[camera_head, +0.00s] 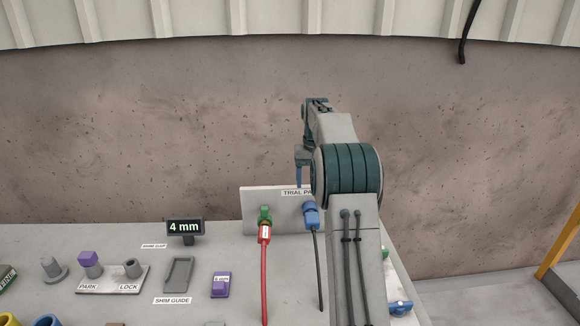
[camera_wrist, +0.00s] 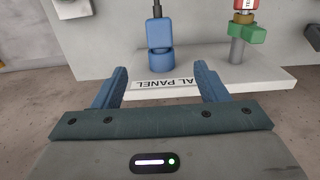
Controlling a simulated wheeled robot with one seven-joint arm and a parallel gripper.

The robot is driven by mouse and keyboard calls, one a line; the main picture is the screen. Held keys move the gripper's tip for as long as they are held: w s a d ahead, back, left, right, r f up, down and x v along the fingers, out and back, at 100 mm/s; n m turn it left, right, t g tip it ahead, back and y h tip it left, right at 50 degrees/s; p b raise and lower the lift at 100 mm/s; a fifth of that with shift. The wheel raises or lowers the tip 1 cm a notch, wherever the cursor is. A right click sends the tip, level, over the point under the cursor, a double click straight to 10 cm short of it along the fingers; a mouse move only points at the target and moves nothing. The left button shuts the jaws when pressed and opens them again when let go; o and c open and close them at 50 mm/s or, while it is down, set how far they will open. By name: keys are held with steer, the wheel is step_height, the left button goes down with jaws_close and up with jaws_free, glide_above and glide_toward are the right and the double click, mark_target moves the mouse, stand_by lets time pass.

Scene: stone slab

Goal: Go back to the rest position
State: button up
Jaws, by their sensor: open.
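My gripper (camera_wrist: 160,89) is open, its two blue fingers apart in the wrist view, with nothing between them but the trial panel's edge behind. In the head view my arm rises in front of the panel's right part, and one blue fingertip (camera_head: 299,175) shows at the panel's top edge. The trial panel (camera_head: 250,210) is a pale upright plate on the slab. A blue connector (camera_wrist: 159,47) with a dark cable is on it, beyond my fingers and apart from them. It also shows in the head view (camera_head: 311,215).
A green fitting (camera_head: 265,215) with a red plug and cable is on the panel, left of the blue connector. A display (camera_head: 185,227) reads 4 mm. A shim guide (camera_head: 178,274), a purple block (camera_head: 220,285) and a PARK/LOCK plate (camera_head: 110,281) are on the slab.

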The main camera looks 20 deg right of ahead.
steer(key=s+a+r+n+t, duration=0.1)
steer(key=s+a+r, duration=0.4)
steer(key=s, duration=0.4)
steer(key=s+a+r+n+t, duration=0.1)
steer(key=s+a+r, duration=0.3)
steer(key=s+a, duration=0.4)
steer(key=s+a+f+t, duration=0.1)
steer(key=s+a+f, duration=0.2)
steer(key=s, duration=0.7)
steer(key=s+a+f+n, duration=0.1)
steer(key=s+a+f, duration=0.2)
steer(key=s, duration=0.7)
steer(key=shift+f+t, duration=0.4)
steer(key=shift+f, duration=0.05)
